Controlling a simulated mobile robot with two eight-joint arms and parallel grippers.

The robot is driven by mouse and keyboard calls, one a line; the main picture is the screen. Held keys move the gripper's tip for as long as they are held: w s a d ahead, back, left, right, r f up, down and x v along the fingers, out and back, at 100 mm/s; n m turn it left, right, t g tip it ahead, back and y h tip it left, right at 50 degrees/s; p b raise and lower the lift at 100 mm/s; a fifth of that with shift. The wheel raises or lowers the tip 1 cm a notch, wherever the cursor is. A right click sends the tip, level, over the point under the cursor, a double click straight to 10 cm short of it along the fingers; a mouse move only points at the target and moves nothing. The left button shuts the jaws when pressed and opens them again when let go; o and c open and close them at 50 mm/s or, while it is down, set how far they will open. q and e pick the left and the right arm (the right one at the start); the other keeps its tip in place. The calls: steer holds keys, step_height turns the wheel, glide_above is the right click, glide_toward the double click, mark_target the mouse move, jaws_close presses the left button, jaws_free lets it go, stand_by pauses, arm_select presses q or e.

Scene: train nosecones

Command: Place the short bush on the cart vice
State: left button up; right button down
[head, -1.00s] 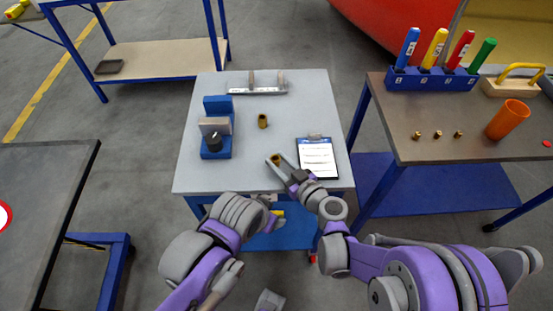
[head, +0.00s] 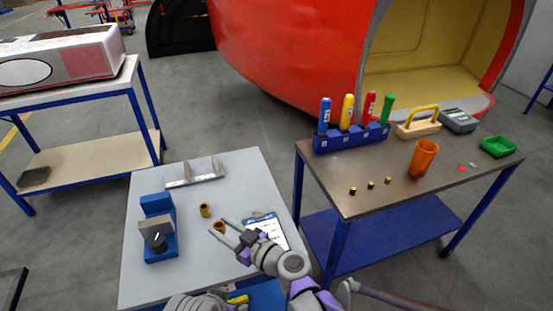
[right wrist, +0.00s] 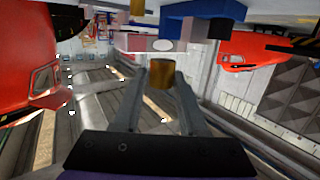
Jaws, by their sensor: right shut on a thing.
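The cart vice (head: 153,240) is blue with a pale jaw block and a dark knob, at the left of the pale cart top (head: 185,275). My right gripper (head: 222,227) is shut on a small brass bush (head: 219,227), which looks like the short bush. In the right wrist view the bush (right wrist: 161,73) sits between the two fingertips (right wrist: 161,80). The gripper is to the right of the vice, apart from it. A second brass bush (head: 205,210) stands on the cart between the vice and my gripper. My left gripper is not in view.
A clipboard (head: 268,228) lies right of my gripper. The right table (head: 370,205) holds a blue marker holder (head: 350,138), an orange cup (head: 423,158) and small brass pieces. The cart's front left is clear.

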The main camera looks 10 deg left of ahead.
steer(key=w+d+f+m+t+h, duration=0.1)
steer(key=w+d+m+t+h, duration=0.5)
steer(key=d, duration=0.5)
steer(key=w+d+m+t+h, duration=0.3)
steer(key=w+d, duration=0.4)
steer(key=d, duration=0.3)
steer(key=d+f+m+h+p, duration=0.1)
steer(key=d+m+h, duration=0.75)
steer(key=d, duration=1.15)
steer(key=a+n+y, duration=0.9)
steer(key=a, duration=1.2)
step_height(320, 180, up, 2)
steer(key=n+g+y+b, duration=0.1)
steer(key=n+g+y, duration=0.8)
glide_above(229, 254)
steer(key=shift+m+h, duration=0.25)
steer(key=shift+f, duration=0.1)
step_height(229, 254, down, 9)
steer(key=shift+f+b, duration=0.2)
steer(key=shift+b, duration=0.5)
